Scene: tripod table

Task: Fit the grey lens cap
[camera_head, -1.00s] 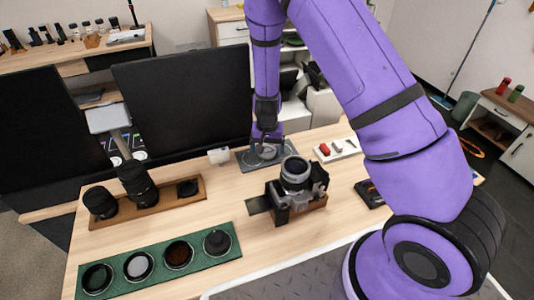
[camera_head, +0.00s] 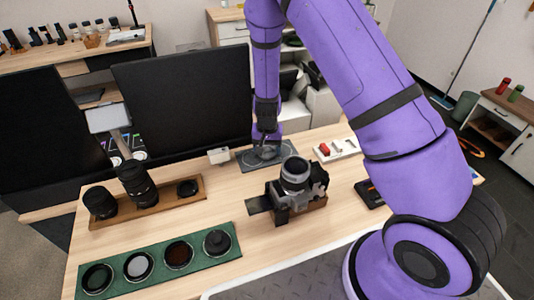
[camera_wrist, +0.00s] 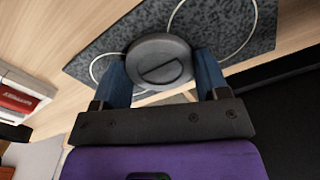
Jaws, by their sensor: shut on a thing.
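The grey lens cap (camera_wrist: 158,62) is a round disc with a slot mark, held between the two blue fingers of my gripper (camera_wrist: 160,78) in the wrist view. Below it is a dark speckled mat (camera_wrist: 225,28) with pale ring outlines. In the head view, my gripper (camera_head: 266,140) is over this mat (camera_head: 246,158) at the back of the table, and the cap is too small to make out clearly. The camera (camera_head: 293,193) stands on a wooden block in the middle of the table, its silver-rimmed lens (camera_head: 295,173) pointing up.
A green tray (camera_head: 215,258) with several round filters and caps lies at the front left. A wooden rack (camera_head: 165,201) holds black lenses at the left. A white tray (camera_head: 350,150) with small items is right of the mat. Dark monitors (camera_head: 185,100) stand behind.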

